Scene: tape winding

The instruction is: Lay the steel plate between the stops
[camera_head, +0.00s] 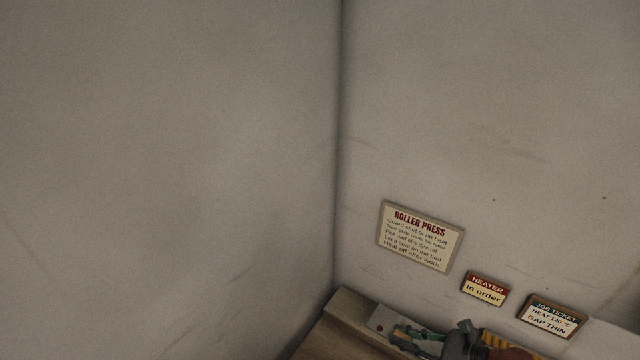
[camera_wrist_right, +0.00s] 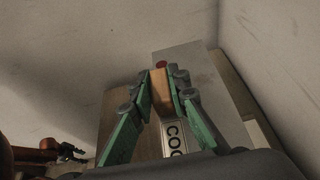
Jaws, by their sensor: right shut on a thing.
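My right gripper (camera_head: 398,330) shows at the bottom of the head view, its green fingers over a pale grey flat surface. In the right wrist view its fingertips (camera_wrist_right: 168,76) close on a tan-brown piece (camera_wrist_right: 162,95). A grey flat sheet (camera_wrist_right: 193,54) lies beyond the fingertips, with a small red round spot by them. I cannot tell whether this sheet is the steel plate or a fixed bed. The stops cannot be made out. What seems to be my left gripper (camera_wrist_right: 68,152), dark and small, shows at the lower left of the right wrist view; its jaws are unclear.
A wooden bench top (camera_head: 345,338) meets the wall corner, with a raised edge behind. A label reading "COO", partly hidden (camera_wrist_right: 175,137), lies by the right finger. Wall signs include the roller press sign (camera_head: 420,237), heater sign (camera_head: 484,289) and job ticket (camera_head: 552,316).

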